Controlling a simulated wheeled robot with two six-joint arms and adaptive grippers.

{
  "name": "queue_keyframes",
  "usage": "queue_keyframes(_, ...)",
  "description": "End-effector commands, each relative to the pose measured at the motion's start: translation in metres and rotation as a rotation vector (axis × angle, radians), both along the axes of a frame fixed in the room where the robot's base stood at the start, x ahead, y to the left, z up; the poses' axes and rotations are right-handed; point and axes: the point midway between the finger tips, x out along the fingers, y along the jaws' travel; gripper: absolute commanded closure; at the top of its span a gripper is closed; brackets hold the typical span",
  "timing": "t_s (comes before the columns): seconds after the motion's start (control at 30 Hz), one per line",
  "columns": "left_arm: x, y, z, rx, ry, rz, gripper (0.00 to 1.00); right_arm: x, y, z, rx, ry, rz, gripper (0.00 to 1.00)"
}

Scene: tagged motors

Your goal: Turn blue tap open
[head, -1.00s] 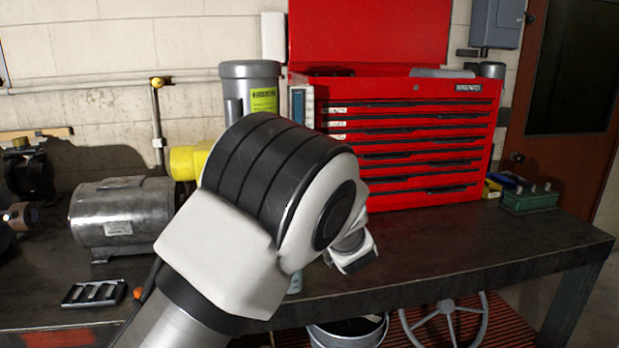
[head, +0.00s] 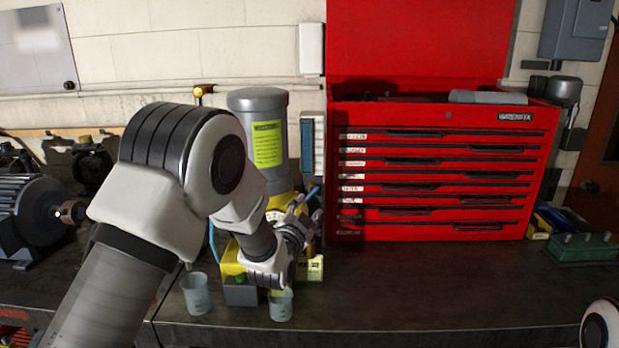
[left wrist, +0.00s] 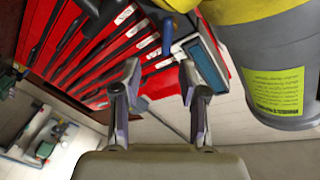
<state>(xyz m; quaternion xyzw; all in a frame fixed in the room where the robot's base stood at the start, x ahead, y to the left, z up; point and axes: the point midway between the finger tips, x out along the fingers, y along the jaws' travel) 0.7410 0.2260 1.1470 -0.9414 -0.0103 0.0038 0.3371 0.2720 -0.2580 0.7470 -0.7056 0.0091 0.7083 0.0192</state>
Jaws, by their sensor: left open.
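A slim blue handle (head: 312,193), apparently the blue tap, shows beside the grey-and-yellow canister unit (head: 257,103). In the left wrist view the blue handle (left wrist: 179,22) is at the top, beyond the fingertips. My left gripper (head: 298,222) is at the right side of the unit, close to the handle. In the left wrist view the left gripper (left wrist: 160,76) has its two fingers spread with nothing clearly between them. I cannot tell whether a finger touches the handle. The tap's body is mostly hidden behind my gripper and wrist. My right gripper is out of view.
A red tool chest (head: 440,235) stands right of the unit. Two translucent cups (head: 196,294) stand near the front edge of the dark workbench (head: 420,295). A grey motor (head: 42,212) is at left and a green block (head: 582,248) at right. The bench before the chest is clear.

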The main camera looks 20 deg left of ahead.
Motion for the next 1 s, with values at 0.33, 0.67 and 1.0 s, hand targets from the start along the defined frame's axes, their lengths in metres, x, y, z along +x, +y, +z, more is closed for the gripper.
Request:
queue_keyframes(0.33,0.038,0.003,0.005,-0.007,0.003,0.005,0.57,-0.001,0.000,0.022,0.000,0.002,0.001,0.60)
queue_keyframes(0.67,0.078,0.005,0.002,-0.006,0.004,0.006,0.57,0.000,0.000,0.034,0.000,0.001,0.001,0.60)
queue_keyframes(1.0,0.078,0.004,0.002,-0.006,0.004,0.006,1.00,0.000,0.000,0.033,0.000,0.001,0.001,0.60)
